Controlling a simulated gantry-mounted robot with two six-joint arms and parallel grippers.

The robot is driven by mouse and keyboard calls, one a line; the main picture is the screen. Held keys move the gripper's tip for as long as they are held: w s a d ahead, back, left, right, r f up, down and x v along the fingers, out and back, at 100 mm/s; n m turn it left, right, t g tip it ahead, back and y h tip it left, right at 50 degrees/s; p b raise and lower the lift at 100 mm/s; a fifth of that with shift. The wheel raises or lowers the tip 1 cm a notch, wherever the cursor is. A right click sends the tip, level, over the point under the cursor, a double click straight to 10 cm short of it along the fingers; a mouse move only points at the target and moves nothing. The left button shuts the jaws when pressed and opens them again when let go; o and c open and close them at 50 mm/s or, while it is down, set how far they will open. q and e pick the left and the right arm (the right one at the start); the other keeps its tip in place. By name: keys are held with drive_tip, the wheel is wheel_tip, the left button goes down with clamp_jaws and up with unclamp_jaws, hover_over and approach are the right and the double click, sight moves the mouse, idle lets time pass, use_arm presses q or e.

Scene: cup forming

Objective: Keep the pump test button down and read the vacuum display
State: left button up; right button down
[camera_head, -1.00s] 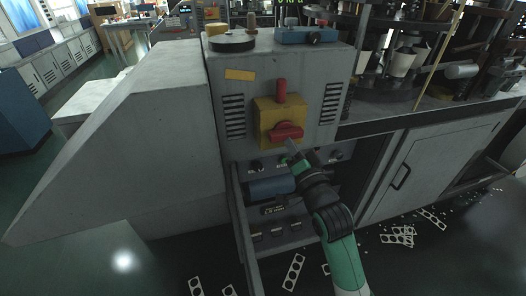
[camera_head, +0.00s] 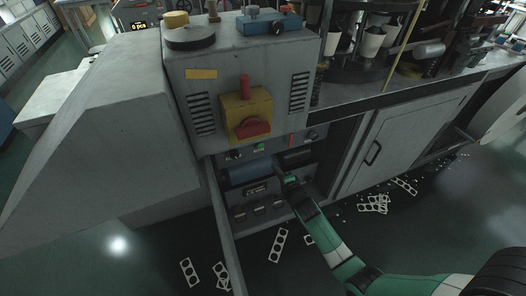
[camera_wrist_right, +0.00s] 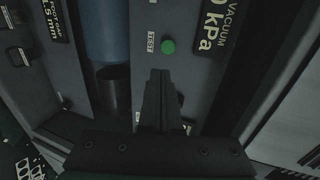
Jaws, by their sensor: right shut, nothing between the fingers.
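In the right wrist view, the green test button (camera_wrist_right: 168,46) sits on a grey panel beside a "TEST" label. The vacuum display (camera_wrist_right: 215,25), marked "VACUUM" and "0 kPa", is to its right and partly cut off by the top edge. My right gripper (camera_wrist_right: 158,75) is shut and empty; its fingertips appear just below the button, apart from it in the picture. In the head view my right gripper (camera_head: 288,181) is at the open bay under the yellow switch box. The test button cannot be made out there. My left gripper is in neither view.
A blue cylinder (camera_head: 246,174) lies in the bay, left of my gripper. The yellow box with a red rotary handle (camera_head: 252,127) is above. A grey cabinet door (camera_head: 395,140) stands to the right. Punched scraps (camera_head: 278,245) lie on the floor.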

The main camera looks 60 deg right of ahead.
drive_tip(key=b, duration=0.5)
approach(261, 147)
wheel_tip(261, 147, down, 2)
drive_tip(key=w+d, duration=0.1)
drive_tip(key=w+d+b, duration=0.2)
drive_tip(key=w, duration=0.1)
drive_tip(key=shift+w+d, duration=0.2)
drive_tip(key=shift+d, duration=0.05)
drive_tip(key=shift+w+d+r, duration=0.15)
drive_tip(key=shift+w+d, duration=0.1)
